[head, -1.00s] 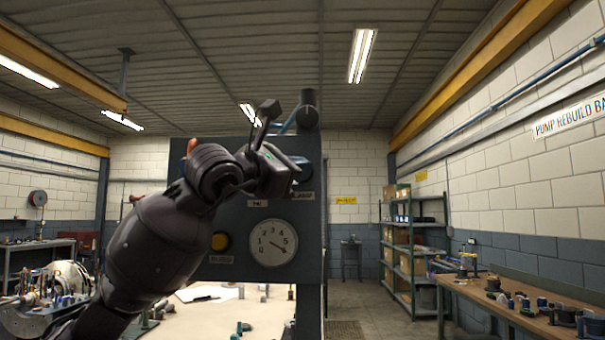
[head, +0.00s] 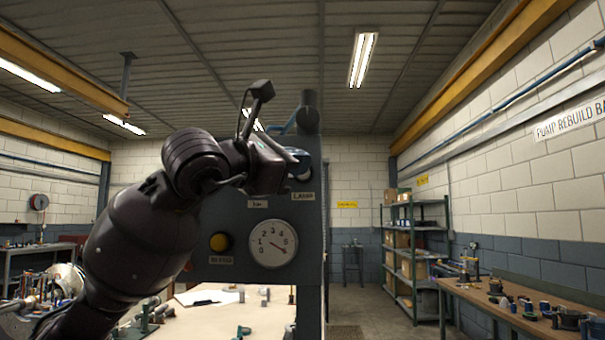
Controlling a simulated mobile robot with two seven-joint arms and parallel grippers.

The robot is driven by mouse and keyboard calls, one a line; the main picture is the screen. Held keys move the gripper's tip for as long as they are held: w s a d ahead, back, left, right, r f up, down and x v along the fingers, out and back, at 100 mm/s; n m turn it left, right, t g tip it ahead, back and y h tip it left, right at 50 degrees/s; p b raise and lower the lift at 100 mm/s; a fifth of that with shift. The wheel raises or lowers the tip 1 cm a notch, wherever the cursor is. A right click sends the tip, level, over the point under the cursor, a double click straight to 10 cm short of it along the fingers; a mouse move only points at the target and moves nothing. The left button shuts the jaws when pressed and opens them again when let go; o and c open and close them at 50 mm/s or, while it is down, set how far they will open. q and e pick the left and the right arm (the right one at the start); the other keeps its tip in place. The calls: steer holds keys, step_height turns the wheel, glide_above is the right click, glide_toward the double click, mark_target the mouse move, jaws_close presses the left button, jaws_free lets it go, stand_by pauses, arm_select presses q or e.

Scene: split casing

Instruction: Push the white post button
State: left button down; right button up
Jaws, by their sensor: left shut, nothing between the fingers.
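My left gripper (head: 294,160) is raised in front of a dark blue-grey panel (head: 250,225). Its fingers look shut, and nothing shows between them. They point right, at the panel's upper right part above the "LAMP" label (head: 304,197). A blue rounded part (head: 304,158) with a pale patch shows just behind the fingertips; I cannot tell whether they touch it. I cannot clearly make out a white post button; the gripper and wrist cover much of the upper panel. My right gripper is not in view.
The panel also carries a yellow button (head: 220,242) and a round dial (head: 273,244). A pale bench top (head: 255,318) with small parts and paper lies below.

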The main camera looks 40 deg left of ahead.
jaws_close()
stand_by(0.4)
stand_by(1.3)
